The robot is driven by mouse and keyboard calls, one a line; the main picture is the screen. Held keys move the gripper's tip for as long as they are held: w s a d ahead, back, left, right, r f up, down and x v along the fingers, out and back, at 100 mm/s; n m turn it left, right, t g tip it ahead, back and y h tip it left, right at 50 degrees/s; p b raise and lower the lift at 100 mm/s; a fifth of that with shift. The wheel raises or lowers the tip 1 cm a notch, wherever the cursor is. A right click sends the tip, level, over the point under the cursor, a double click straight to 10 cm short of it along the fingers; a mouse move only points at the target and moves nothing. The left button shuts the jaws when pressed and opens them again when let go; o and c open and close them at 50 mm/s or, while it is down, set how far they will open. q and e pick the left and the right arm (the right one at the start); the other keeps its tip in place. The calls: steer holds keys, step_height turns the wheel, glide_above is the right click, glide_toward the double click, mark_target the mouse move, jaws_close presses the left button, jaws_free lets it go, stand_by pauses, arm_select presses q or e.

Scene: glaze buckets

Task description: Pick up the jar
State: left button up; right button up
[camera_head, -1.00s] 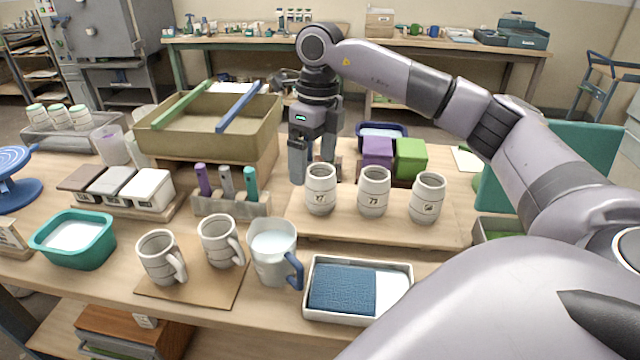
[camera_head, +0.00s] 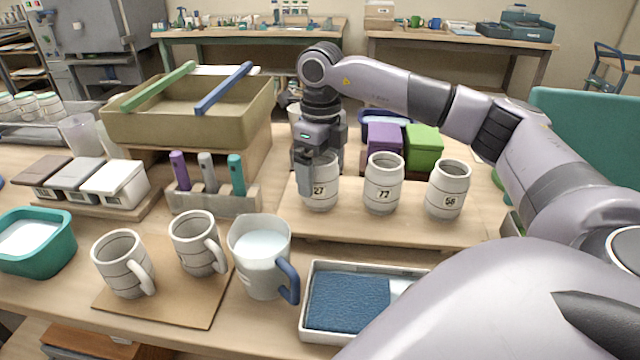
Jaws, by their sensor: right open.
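Three pale banded jars stand upright in a row on a wooden board (camera_head: 400,234): the left jar (camera_head: 321,201) is labelled 27, the middle jar (camera_head: 383,190) 77, and the right jar (camera_head: 447,196) what looks like 56. My right gripper (camera_head: 320,172) points down at the left jar and is open. One finger shows in front of that jar's upper left side; the other is mostly hidden. The gripper covers the jar's rim, and I cannot tell whether it touches. My left gripper is not in view.
Purple (camera_head: 384,142) and green (camera_head: 423,147) blocks stand behind the jars. A tool holder (camera_head: 213,201) and an olive basin (camera_head: 190,128) are to the left. In front are a jug (camera_head: 260,262), two mugs and a white tray (camera_head: 308,333) with a blue sponge.

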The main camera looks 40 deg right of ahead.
step_height(320, 180, down, 3)
steer(key=shift+r, duration=0.2)
steer(key=c, duration=1.2)
steer(key=shift+r, duration=0.1)
